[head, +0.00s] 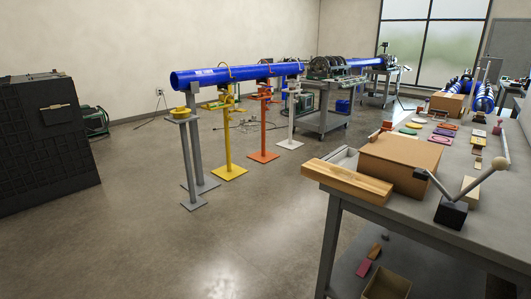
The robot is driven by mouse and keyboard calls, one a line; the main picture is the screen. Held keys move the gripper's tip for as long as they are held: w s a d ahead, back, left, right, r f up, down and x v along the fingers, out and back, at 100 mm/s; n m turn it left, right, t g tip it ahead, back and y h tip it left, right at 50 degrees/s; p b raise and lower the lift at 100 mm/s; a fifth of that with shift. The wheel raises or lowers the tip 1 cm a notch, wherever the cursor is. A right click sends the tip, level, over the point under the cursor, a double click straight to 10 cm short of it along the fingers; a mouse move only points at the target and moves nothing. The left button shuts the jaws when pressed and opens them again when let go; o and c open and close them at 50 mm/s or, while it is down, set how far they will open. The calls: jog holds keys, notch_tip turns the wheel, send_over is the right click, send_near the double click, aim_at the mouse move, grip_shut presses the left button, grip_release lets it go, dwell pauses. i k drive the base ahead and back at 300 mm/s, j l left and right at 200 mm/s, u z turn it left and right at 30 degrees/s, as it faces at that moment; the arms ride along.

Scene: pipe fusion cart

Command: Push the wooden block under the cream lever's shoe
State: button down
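No part of my arm or gripper shows in the head view. A long light wooden block (346,182) lies across the near left corner of the grey workbench. A smaller pale wooden block (470,190) sits right of the black lever base (450,214). A grey lever (479,183) with a cream ball knob (499,163) rises from this base. A second grey arm runs up left to a dark end piece (421,173) in front of a cardboard box. I cannot tell whether this is the shoe. A cream-white pipe stand (291,118) stands on the floor further back.
The cardboard box (401,160) stands on the workbench (392,205) behind the long block. Several small coloured pieces lie further back. A yellow stand (228,140) and an orange stand (263,125) are under the blue pipe (235,75). The floor (225,230) left of the bench is clear.

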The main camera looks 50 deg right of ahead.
aim_at(375, 191)
jog(key=i+z, duration=0.1)
jog(key=i, duration=0.35)
jog(key=i+j+z, duration=0.15)
jog(key=i, duration=0.3)
jog(key=i+j+z, duration=0.1)
jog(key=i, duration=0.4)
jog(key=i+j+z, duration=0.15)
jog(key=i, duration=0.3)
jog(key=i+j+z, duration=0.2)
jog(key=i+z, duration=0.2)
jog(key=i+j+z, duration=0.25)
jog(key=z, duration=0.2)
jog(key=i+j+z, duration=0.2)
jog(key=j+z, duration=0.2)
jog(key=i+j+z, duration=0.2)
jog(key=j+z, duration=0.2)
jog(key=i+j+z, duration=0.1)
jog(key=j+z, duration=0.65)
jog(key=j, duration=0.45)
jog(key=j+z, duration=0.35)
jog(key=j, duration=0.5)
